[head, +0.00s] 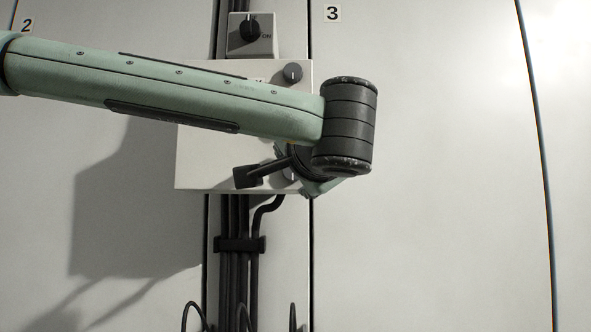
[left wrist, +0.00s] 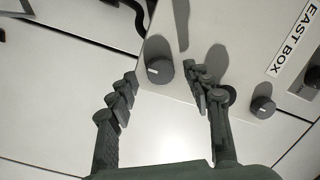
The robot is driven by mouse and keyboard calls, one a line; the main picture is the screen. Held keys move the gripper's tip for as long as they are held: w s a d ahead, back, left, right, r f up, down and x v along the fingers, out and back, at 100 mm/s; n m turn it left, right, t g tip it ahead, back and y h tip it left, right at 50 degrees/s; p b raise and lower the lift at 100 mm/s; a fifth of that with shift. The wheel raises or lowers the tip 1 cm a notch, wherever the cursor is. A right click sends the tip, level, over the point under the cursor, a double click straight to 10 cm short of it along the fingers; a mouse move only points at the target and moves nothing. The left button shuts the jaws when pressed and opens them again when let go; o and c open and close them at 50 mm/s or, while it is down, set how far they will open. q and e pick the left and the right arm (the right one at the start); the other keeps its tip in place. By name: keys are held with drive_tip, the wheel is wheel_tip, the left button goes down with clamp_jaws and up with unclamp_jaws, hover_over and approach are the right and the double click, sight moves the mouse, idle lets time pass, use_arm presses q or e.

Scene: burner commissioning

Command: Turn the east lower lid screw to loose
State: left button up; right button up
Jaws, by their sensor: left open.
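The east lower lid screw (left wrist: 160,70) is a dark round knob with a pale index mark, near the lid's edge in the left wrist view. In the head view it is mostly hidden behind my left arm and gripper. My left gripper (left wrist: 162,74) is open, with one finger on each side of this knob; I cannot tell whether either finger touches it. In the head view one dark finger (head: 248,177) shows in front of the box's lower part. The pale box (head: 195,165) carries an "EAST BOX" label in the wrist view. My right gripper is not in view.
The upper lid screw (head: 292,73) is at the box's upper right corner. A rotary switch (head: 251,28) marked ON sits above the box. Dark cables (head: 235,220) run down below it. The pale panel (head: 430,150) to the right is clear.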

use_arm(q)
drive_tip(key=s+d, duration=0.1)
drive_tip(key=s, duration=1)
drive_tip(key=shift+s+d, duration=0.25)
drive_tip(key=shift+d, duration=0.1)
